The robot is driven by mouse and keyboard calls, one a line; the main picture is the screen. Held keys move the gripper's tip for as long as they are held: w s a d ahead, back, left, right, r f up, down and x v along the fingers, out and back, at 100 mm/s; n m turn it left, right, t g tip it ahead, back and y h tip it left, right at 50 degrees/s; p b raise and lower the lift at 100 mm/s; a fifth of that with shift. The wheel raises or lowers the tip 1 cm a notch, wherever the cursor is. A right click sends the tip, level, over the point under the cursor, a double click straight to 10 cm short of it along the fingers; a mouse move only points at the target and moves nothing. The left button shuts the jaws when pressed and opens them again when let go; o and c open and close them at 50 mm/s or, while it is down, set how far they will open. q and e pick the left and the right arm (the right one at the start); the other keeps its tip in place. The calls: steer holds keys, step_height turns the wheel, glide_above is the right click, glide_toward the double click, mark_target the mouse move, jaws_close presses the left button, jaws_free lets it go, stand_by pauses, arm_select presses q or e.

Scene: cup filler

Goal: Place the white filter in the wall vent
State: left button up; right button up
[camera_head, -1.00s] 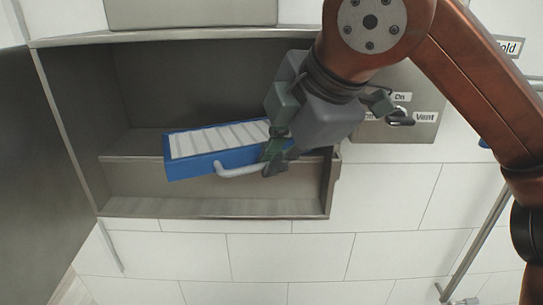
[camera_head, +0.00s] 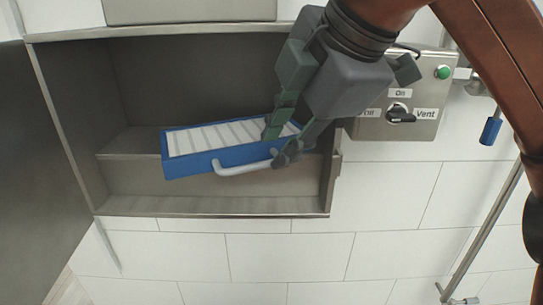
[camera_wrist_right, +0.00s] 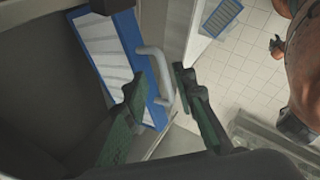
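The white filter (camera_head: 212,145), a pleated white panel in a blue frame with a pale bar handle (camera_head: 243,166), sits tilted in the open wall vent (camera_head: 215,207). Its front rests over the inner ledge. My right gripper (camera_head: 279,143) is at the filter's right end with its fingers apart, one over the white panel and one near the handle's right end. The right wrist view shows the fingers (camera_wrist_right: 162,105) spread, with the filter (camera_wrist_right: 105,55) and handle (camera_wrist_right: 160,72) beyond them. My left gripper is not in the head view; a small dark shape beside copper-coloured arm parts in the wrist view is unclear.
A control box (camera_head: 400,133) with a Vent switch and green button is right of the vent. The open door (camera_head: 35,180) stands at the left. Another blue-framed panel (camera_wrist_right: 221,17) shows in the wrist view. The tiled wall below is clear.

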steer(key=v, duration=0.7)
steer(key=shift+s+d+r, duration=0.2)
steer(key=shift+s+r, duration=0.05)
steer(key=shift+r, duration=0.05)
